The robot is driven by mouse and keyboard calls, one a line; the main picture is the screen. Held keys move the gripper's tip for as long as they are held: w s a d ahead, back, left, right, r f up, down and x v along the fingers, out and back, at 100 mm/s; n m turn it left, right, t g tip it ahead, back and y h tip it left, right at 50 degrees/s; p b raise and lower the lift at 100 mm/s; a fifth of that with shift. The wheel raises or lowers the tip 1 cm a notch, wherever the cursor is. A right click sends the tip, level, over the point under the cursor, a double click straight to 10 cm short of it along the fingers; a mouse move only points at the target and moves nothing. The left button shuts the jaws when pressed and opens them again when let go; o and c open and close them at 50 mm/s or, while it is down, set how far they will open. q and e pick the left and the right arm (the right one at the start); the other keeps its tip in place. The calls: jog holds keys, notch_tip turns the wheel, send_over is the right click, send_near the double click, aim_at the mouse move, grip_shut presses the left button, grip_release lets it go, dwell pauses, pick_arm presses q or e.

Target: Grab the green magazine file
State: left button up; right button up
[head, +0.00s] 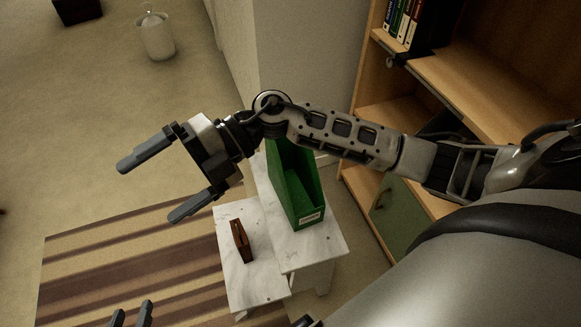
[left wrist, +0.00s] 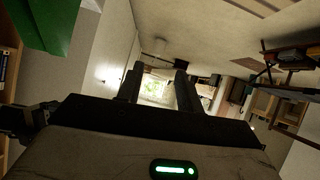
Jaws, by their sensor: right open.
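The green magazine file (head: 297,187) stands upright on the white marble-topped stand, with a pale label low on its front. My right forearm crosses in front of its upper part and hides some of it. My right gripper (head: 147,191) is open and empty, left of the file and apart from it, above the floor and rug. My left gripper (head: 131,313) shows only its fingertips at the bottom edge. In the left wrist view its fingers (left wrist: 157,88) are apart with nothing between them. A green surface, likely the file (left wrist: 45,22), fills the upper left corner there.
A small brown wooden object (head: 241,240) lies on the lower marble step (head: 255,285) left of the file. A wooden shelf unit (head: 470,85) with books stands at the right. A white bin (head: 155,36) stands far back. Striped rug (head: 110,260) and open floor lie left.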

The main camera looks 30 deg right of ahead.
jog(key=w+d+f+h+b, duration=0.1)
jog(key=w+d+h, duration=0.3)
jog(key=d, duration=0.5)
jog(key=w+d+f+h+b, duration=0.1)
jog(key=w+d+h, duration=0.1)
jog(key=d+h, duration=0.6)
jog(key=w+d+f+h+b, duration=0.1)
jog(key=w+d+h, duration=0.25)
jog(key=d, duration=0.65)
notch_tip(320, 180, down, 16)
jog(key=d+b, duration=0.1)
jog(key=shift+m+t+h, duration=0.3)
jog(key=shift+t+h, duration=0.05)
jog(key=shift+t, duration=0.05)
jog(key=shift+r, duration=0.15)
jog(key=c, duration=1.5)
pick_arm(q)
jog(key=shift+d+f+t, duration=0.2)
jog(key=shift+f+t, duration=0.1)
jog(key=shift+f, duration=0.55)
pick_arm(e)
jog(key=shift+r, duration=0.15)
